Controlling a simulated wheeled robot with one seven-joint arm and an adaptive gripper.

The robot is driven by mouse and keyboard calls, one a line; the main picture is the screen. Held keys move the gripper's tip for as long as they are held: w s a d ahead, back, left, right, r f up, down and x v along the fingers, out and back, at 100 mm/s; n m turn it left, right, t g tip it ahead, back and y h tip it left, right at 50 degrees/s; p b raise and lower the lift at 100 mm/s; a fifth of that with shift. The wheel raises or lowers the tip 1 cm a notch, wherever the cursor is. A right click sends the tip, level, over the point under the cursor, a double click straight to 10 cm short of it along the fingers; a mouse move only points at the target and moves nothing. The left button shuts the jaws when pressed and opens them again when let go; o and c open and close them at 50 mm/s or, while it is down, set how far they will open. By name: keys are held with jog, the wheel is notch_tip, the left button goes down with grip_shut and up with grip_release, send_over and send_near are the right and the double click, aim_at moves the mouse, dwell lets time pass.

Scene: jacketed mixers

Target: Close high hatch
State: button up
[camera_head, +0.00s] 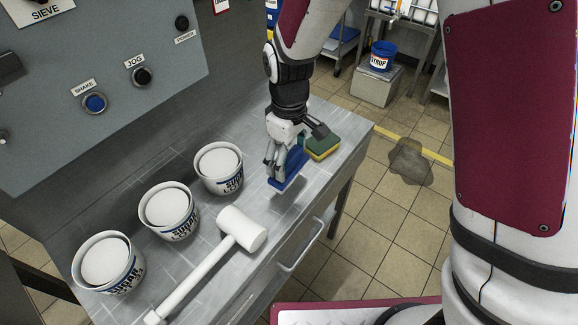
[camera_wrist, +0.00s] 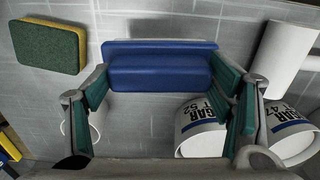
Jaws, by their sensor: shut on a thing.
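No hatch can be made out in either view. My gripper (camera_head: 277,158) is above the right end of the grey metal table. It is shut on a blue block-like tool (camera_head: 290,168), whose exact kind I cannot tell. In the wrist view the blue tool (camera_wrist: 160,72) lies crosswise between the teal-padded fingers of my gripper (camera_wrist: 165,92). In the head view it is low over the tabletop; I cannot tell whether it touches.
A green and yellow sponge (camera_head: 322,147) lies just right of my gripper. Left are several white tubs (camera_head: 222,184) and a white mallet (camera_head: 190,281). A grey SIEVE panel (camera_head: 100,90) with buttons stands behind. A dark puddle (camera_head: 410,163) is on the floor.

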aim_at(289, 169)
jog(key=shift+f, duration=2.1)
jog(key=shift+c, duration=0.5)
jog(key=o, duration=1.2)
jog(key=shift+f, duration=0.15)
jog(key=shift+r, duration=0.35)
notch_tip(289, 169, up, 13)
jog(key=shift+a+r+b, duration=0.1)
jog(key=shift+b, duration=0.35)
